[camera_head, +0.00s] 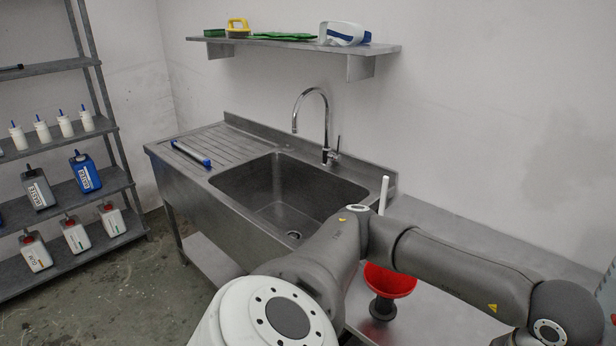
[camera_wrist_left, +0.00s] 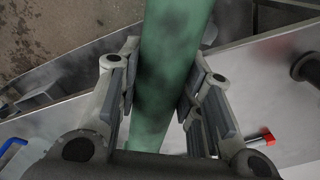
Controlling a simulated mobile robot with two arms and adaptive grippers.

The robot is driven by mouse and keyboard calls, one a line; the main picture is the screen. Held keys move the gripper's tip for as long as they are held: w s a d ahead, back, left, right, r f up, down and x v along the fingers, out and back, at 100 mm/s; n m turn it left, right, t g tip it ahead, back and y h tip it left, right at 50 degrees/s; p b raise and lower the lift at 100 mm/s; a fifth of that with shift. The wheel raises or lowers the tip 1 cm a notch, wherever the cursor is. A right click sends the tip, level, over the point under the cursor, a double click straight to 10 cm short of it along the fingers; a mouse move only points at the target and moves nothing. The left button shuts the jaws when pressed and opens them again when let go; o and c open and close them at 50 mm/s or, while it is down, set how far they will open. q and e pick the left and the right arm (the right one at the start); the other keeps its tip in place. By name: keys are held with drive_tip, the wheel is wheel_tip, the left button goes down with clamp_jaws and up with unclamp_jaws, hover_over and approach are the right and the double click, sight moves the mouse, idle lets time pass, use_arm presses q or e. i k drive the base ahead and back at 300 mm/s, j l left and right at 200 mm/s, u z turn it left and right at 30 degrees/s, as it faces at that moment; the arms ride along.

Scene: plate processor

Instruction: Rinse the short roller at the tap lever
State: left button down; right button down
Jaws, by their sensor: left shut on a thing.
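In the left wrist view, my left gripper (camera_wrist_left: 160,90) is shut on a green cylinder with dark smudges, which looks like the short roller (camera_wrist_left: 172,65). Both its ends are out of that view, and I do not see it in the head view. The chrome tap (camera_head: 326,115) rises at the back edge of the steel sink (camera_head: 262,188), with its tap lever (camera_head: 338,146) at the right of its base. The sink basin looks empty, with a drain at the bottom. My left gripper is hidden in the head view. My right gripper is in neither view.
A red funnel (camera_head: 390,281) and an upright white rod (camera_head: 383,196) are right of the sink. A wall shelf (camera_head: 290,43) holds several cleaning things. A rack (camera_head: 60,182) of bottles stands left.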

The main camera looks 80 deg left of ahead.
sight(337, 158)
drive_tip(key=k+u, duration=0.2)
drive_tip(key=u, duration=0.15)
drive_tip(key=k+j+u, duration=0.1)
drive_tip(key=u, duration=0.3)
drive_tip(key=k+u, duration=0.1)
drive_tip(key=u, duration=1.45)
drive_tip(key=i+j+u, duration=0.1)
drive_tip(key=u, duration=0.8)
drive_tip(key=i+u, duration=0.15)
drive_tip(key=u, duration=0.3)
drive_tip(key=i+z, duration=0.35)
drive_tip(key=i, duration=0.15)
drive_tip(key=i+j+z, duration=0.2)
drive_tip(key=i+z, duration=0.15)
drive_tip(key=i+l+z, duration=0.1)
drive_tip(key=z, duration=0.3)
drive_tip(key=i+z, duration=0.25)
drive_tip(key=z, duration=0.15)
drive_tip(key=i+z, duration=0.2)
drive_tip(key=z, duration=0.2)
drive_tip(key=i+z, duration=0.15)
drive_tip(key=z, duration=0.25)
drive_tip(key=i+j+z, duration=0.1)
drive_tip(key=z, duration=0.8)
drive_tip(key=i+j, duration=0.05)
drive_tip(key=i, duration=0.05)
